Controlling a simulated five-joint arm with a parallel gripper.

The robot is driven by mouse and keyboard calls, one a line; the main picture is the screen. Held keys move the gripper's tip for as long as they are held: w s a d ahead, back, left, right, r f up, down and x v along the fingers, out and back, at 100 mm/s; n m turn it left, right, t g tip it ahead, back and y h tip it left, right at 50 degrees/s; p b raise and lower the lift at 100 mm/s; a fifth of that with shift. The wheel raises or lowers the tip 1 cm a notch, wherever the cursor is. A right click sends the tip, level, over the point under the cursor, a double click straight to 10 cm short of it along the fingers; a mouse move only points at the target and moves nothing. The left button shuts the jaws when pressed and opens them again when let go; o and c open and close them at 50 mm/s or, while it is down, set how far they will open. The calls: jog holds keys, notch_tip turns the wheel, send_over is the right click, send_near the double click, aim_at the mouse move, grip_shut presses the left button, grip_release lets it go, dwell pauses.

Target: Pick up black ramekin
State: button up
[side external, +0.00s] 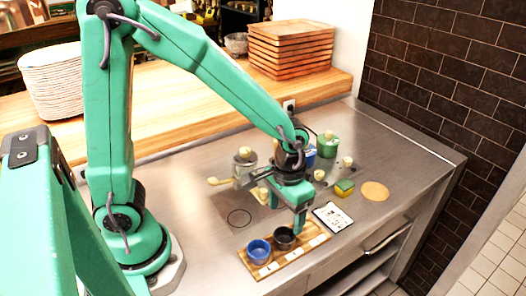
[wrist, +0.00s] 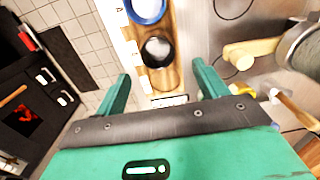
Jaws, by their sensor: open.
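The black ramekin (side external: 284,238) stands upright on a small wooden board (side external: 287,258), beside a blue ramekin (side external: 259,251). In the wrist view the black ramekin (wrist: 158,51) sits just beyond my fingertips, roughly centred between them, with the blue ramekin (wrist: 148,9) past it at the top edge. My gripper (side external: 299,219) is open and empty. In the side view it is close to the right of the black ramekin, and its finger partly overlaps the board. In the wrist view my gripper (wrist: 161,72) has its fingers spread wide.
A white printed card (side external: 332,216), a yellow-green sponge (side external: 344,188) and a round tan disc (side external: 375,191) lie to the right. A green pot (side external: 327,146) and a metal pot (side external: 245,160) stand behind. The counter's front edge is close to the board.

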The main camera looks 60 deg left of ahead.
aim_at(285, 232)
jog(key=shift+f, duration=0.95)
jog(key=shift+f, duration=0.1)
jog(key=shift+s+d+f, duration=0.1)
jog(key=shift+f, duration=1.15)
jog(key=shift+d+f, duration=0.1)
jog(key=shift+f, duration=1.15)
jog(key=c, duration=1.1)
